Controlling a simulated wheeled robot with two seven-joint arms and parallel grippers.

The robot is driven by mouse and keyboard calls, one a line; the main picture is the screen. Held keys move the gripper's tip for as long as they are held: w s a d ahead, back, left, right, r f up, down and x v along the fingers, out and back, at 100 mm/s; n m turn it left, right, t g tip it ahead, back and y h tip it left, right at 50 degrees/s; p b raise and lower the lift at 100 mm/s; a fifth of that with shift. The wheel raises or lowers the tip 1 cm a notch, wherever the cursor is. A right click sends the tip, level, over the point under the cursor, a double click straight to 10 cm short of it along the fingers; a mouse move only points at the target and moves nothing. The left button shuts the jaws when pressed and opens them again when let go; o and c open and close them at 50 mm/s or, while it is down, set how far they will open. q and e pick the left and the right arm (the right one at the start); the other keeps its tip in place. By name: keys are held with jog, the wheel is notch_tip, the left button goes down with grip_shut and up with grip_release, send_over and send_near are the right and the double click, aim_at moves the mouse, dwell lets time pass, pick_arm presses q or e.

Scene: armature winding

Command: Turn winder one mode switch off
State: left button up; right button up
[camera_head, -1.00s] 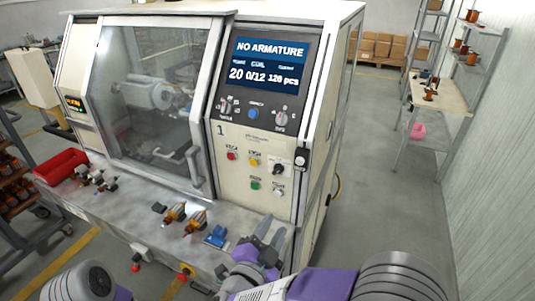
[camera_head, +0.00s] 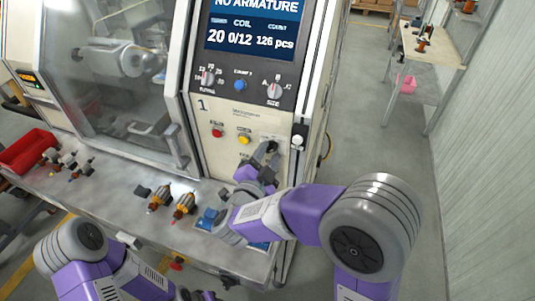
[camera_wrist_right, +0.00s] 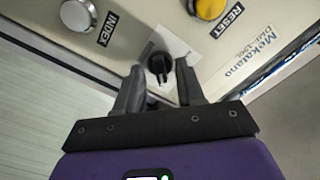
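The black mode switch knob (camera_head: 271,147) is on the cream front panel of winder one, below its display and to the right of the yellow button. My right gripper (camera_head: 268,156) is at the panel, partly in front of the knob. In the right wrist view the switch knob (camera_wrist_right: 160,64) shows between the fingertips of my right gripper (camera_wrist_right: 159,70). The gripper is open, with a gap on each side of the knob. The knob's exact pointer position is hard to read. My left arm is at the lower left; its fingers cannot be made out.
A yellow RESET button (camera_wrist_right: 211,9) and a grey INDEX button (camera_wrist_right: 77,15) are close to the knob. The display (camera_head: 254,27) reads NO ARMATURE. Orange armatures (camera_head: 184,203) and a red bin (camera_head: 28,150) are on the ledge (camera_head: 110,195). Free floor is at the right.

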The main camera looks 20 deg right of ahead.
jog(key=shift+w, duration=0.15)
grip_shut()
jog(key=n+p, duration=0.3)
jog(key=shift+r+n, duration=0.1)
jog(key=shift+n, duration=0.3)
jog(key=shift+n+p, duration=2.2)
jog(key=shift+n, duration=0.3)
grip_release()
